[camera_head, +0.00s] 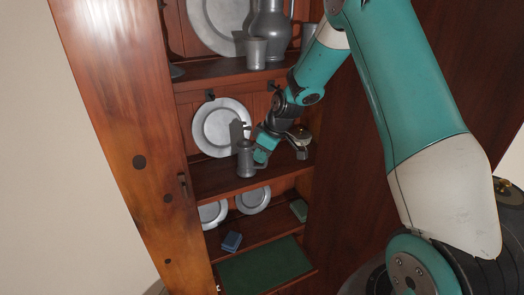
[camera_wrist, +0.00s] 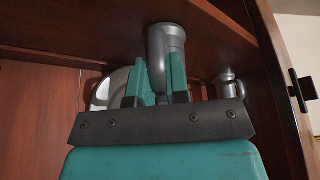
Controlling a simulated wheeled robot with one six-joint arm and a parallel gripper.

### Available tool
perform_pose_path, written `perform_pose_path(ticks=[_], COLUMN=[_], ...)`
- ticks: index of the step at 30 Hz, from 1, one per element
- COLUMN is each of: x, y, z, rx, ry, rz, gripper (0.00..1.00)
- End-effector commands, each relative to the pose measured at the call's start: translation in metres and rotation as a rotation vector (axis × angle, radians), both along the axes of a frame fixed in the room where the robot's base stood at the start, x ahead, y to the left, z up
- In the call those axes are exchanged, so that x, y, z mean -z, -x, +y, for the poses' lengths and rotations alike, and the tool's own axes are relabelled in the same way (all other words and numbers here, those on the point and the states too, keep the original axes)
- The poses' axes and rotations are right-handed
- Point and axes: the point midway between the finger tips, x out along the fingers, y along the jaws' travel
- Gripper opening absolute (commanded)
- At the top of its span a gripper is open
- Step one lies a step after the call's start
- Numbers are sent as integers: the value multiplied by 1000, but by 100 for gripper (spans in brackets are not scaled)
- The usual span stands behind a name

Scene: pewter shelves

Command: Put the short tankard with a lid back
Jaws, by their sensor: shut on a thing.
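The short pewter tankard with a lid (camera_head: 245,160) is upright at the middle shelf (camera_head: 222,183), near its front left. My gripper (camera_head: 262,153) comes from the right and is shut on the tankard's handle side. In the wrist view, which looks upside down, the tankard (camera_wrist: 165,42) has its wide base toward the shelf board (camera_wrist: 90,28). There the gripper's two teal fingers (camera_wrist: 157,82) close on it. The gripped part is mostly hidden between the fingers. I cannot tell whether the base touches the board.
A pewter plate (camera_head: 214,128) stands behind the tankard. Black hooks (camera_head: 210,97) hang under the upper shelf, which holds a cup (camera_head: 256,54) and a large jug (camera_head: 271,28). A lower shelf bears a small blue box (camera_head: 231,241). The cabinet's left side has a latch (camera_head: 183,180).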

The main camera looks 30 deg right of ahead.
Motion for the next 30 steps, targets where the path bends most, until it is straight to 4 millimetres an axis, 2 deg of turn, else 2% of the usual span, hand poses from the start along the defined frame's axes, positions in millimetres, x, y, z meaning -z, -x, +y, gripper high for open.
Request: perform_pose_path(ticks=[7, 8, 9, 11, 18, 23, 30], x=[5, 4, 4, 4, 3, -5, -50], y=[0, 0, 0, 0, 0, 2, 17], z=[0, 0, 0, 0, 0, -2, -14], rx=[0, 1, 1, 1, 1, 2, 3], ry=[0, 0, 0, 0, 0, 1, 2], rz=[-1, 1, 1, 1, 1, -2, -6], gripper=[0, 20, 29, 41, 41, 41, 41])
